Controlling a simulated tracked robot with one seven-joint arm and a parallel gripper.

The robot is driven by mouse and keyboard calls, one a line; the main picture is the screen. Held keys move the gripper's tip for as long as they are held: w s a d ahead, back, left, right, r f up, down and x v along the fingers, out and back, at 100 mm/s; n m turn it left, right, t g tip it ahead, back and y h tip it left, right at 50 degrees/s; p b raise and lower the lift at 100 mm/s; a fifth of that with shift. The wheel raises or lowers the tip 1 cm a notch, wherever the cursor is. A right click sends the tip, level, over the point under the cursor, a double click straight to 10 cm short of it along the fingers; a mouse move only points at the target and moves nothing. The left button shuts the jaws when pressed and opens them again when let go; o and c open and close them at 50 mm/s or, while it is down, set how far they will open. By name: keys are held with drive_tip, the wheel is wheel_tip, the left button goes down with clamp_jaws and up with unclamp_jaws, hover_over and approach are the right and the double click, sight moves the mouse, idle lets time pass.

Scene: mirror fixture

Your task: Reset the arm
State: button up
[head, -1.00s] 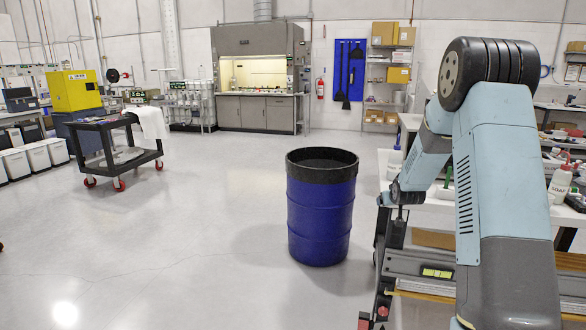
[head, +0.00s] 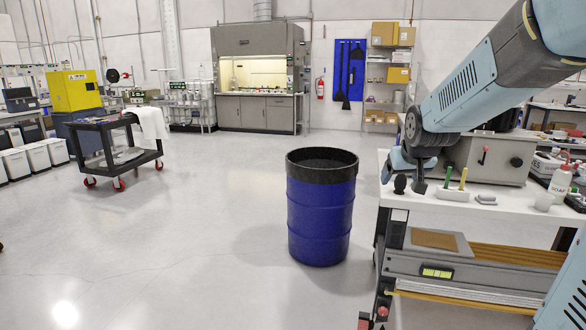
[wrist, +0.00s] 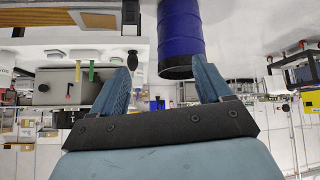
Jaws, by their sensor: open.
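My arm reaches in from the upper right of the head view. My gripper (head: 396,164) is by the left end of the white workbench (head: 505,198). Its light blue fingers are partly hidden by my wrist there. In the wrist view, which shows the room upside down, my gripper (wrist: 166,76) has its two blue fingers spread wide apart. Nothing is between them.
A blue barrel (head: 320,215) with a black rim stands left of the bench. Open floor (head: 210,240) lies left of the barrel.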

drive_tip(key=s+a+r+g, duration=0.1)
drive_tip(key=s+a, duration=0.1)
drive_tip(key=s, duration=1.1)
drive_tip(key=s+a+g, duration=0.1)
drive_tip(key=s+a, duration=0.1)
drive_tip(key=s, duration=1.1)
drive_tip(key=shift+s+r+g+y, duration=0.15)
drive_tip(key=shift+r+g+y, duration=0.15)
drive_tip(key=shift+r+y, duration=0.1)
drive_tip(key=shift+c, duration=0.3)
